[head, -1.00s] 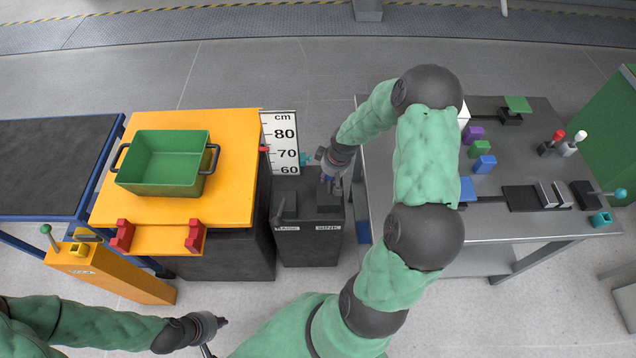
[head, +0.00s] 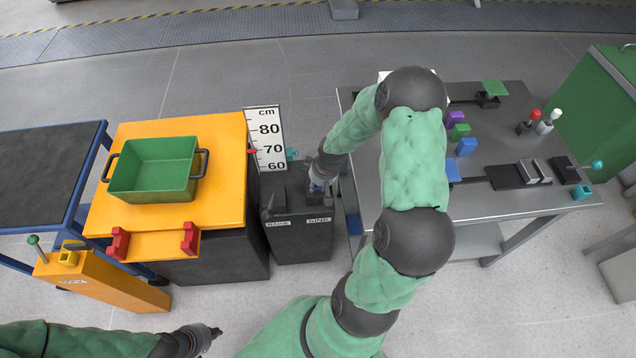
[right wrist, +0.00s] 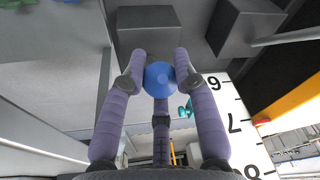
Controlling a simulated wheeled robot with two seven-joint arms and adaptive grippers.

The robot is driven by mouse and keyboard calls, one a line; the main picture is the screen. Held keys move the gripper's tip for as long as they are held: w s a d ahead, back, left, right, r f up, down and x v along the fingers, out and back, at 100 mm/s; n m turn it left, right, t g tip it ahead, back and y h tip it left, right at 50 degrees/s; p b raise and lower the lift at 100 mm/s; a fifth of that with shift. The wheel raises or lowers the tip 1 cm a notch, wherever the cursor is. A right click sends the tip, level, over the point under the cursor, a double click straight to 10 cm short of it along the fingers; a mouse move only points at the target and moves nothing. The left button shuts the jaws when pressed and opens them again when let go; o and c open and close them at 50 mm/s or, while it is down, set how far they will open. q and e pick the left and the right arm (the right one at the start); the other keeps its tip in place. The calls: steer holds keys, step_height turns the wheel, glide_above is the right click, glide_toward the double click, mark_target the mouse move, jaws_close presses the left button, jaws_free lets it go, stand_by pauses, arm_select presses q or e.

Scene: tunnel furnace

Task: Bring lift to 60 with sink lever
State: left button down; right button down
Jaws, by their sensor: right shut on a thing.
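The dark control box (head: 300,238) stands right of the lift, with labels RAISE (head: 278,224) and SINK (head: 319,220) on its front. My right gripper (head: 320,184) is over the SINK side, shut on the sink lever. In the right wrist view its fingers close around the lever's blue ball knob (right wrist: 160,76). The raise lever (head: 268,207) stands free at left. The lift's yellow platform (head: 222,140) carries a green bin (head: 153,165). A red pointer (head: 252,151) sits near 70 on the cm scale (head: 266,140). My left gripper (head: 213,332) is low, away from everything.
A grey table (head: 410,160) with coloured blocks and levers stands right of the box. A blue-framed table (head: 45,170) is at left. A yellow post (head: 105,285) with a green-knobbed lever stands in front of the lift.

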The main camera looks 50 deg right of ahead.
steer(key=shift+s+a+f, duration=0.5)
steer(key=c, duration=0.9)
jaws_free()
steer(key=shift+c, duration=0.2)
steer(key=shift+w+d+r, duration=0.1)
steer(key=shift+w+d, duration=0.05)
steer(key=shift+r, duration=0.1)
steer(key=shift+d+r, duration=0.1)
steer(key=shift+r, duration=0.15)
steer(key=v, duration=1.1)
steer(key=shift+r, duration=0.1)
